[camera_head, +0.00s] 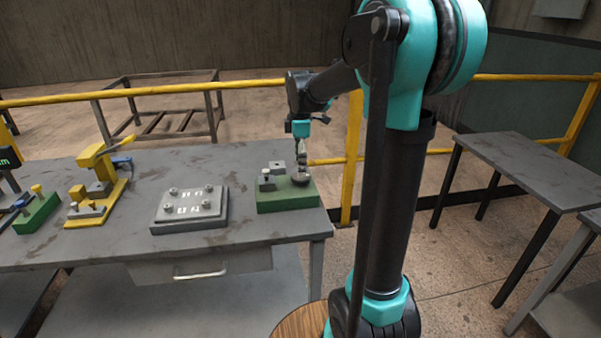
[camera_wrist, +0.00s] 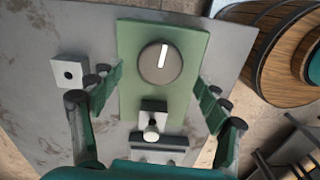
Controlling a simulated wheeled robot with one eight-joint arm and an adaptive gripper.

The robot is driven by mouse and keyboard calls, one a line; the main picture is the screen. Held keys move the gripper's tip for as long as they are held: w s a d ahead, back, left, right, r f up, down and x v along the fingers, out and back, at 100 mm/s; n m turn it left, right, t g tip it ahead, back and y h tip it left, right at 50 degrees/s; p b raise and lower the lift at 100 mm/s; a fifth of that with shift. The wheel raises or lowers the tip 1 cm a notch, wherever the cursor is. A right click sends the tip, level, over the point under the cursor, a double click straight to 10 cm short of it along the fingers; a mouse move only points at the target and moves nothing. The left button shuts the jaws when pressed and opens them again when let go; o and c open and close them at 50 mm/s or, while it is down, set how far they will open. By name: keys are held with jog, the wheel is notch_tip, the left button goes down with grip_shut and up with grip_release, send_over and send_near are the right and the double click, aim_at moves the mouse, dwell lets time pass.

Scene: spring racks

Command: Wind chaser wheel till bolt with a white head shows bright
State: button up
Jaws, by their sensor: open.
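A green block (camera_head: 287,199) stands at the right end of the grey bench and carries a dark round wheel (camera_head: 300,179). In the wrist view the wheel (camera_wrist: 158,63) has a pale bar across its face, close to upright in the picture. A bolt with a white head (camera_wrist: 152,134) sits in a grey bracket on the same green block (camera_wrist: 190,48); it also shows in the head view (camera_head: 265,173). My gripper (camera_head: 302,150) is above the wheel, pointing down.
A grey plate with several bolts (camera_head: 190,222) lies left of the green block. A yellow clamp fixture (camera_head: 98,190) and another green block (camera_head: 37,213) are farther left. A yellow rail (camera_head: 210,88) runs behind the bench. A second grey table (camera_head: 530,160) stands at right.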

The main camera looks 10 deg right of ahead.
aim_at(301, 180)
jog(key=shift+f, duration=1.75)
jog(key=shift+c, duration=0.6)
jog(key=c, duration=1)
jog(key=shift+c, duration=0.2)
